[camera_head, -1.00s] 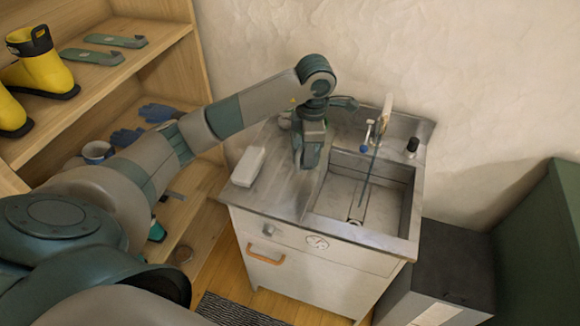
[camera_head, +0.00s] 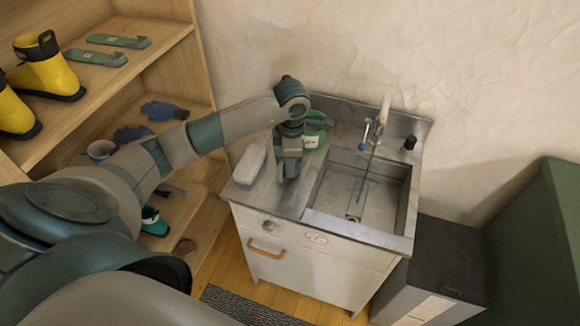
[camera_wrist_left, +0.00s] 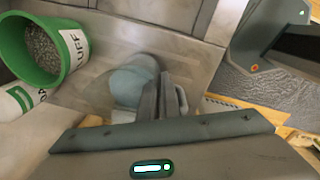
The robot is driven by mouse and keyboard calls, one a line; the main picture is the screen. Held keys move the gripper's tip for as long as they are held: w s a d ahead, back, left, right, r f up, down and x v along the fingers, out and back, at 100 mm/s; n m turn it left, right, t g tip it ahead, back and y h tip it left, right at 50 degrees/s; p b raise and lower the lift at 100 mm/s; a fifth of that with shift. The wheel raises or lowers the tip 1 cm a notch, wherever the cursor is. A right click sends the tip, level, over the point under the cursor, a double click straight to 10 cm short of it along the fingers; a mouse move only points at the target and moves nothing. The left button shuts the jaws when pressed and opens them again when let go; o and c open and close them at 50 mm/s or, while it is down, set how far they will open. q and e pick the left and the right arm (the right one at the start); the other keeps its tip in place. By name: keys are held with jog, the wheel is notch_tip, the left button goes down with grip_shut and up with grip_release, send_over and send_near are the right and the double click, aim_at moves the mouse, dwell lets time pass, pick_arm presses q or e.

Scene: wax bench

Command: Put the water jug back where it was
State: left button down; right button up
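My left gripper (camera_head: 288,178) points down over the counter left of the sink basin. In the left wrist view its two fingers (camera_wrist_left: 158,100) are close together at the side of a grey-blue rounded vessel, which looks like the water jug (camera_wrist_left: 132,82). They appear shut on its handle side, though the grip is partly hidden. In the head view I cannot separate the jug from the gripper. I cannot tell whether its base touches the counter. My right gripper is in neither view.
A green tub (camera_head: 314,127) stands behind the gripper; it shows grey granules in the left wrist view (camera_wrist_left: 65,50). The sink basin (camera_head: 365,190) and tap (camera_head: 383,115) are right. Wooden shelves (camera_head: 165,75) stand left.

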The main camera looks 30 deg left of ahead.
pick_arm(q)
jog(key=shift+f, duration=0.4)
jog(key=shift+f+p, duration=0.35)
jog(key=shift+f, duration=0.15)
jog(key=shift+f, duration=0.2)
jog(key=c, duration=2)
grip_release()
jog(key=shift+r, duration=0.1)
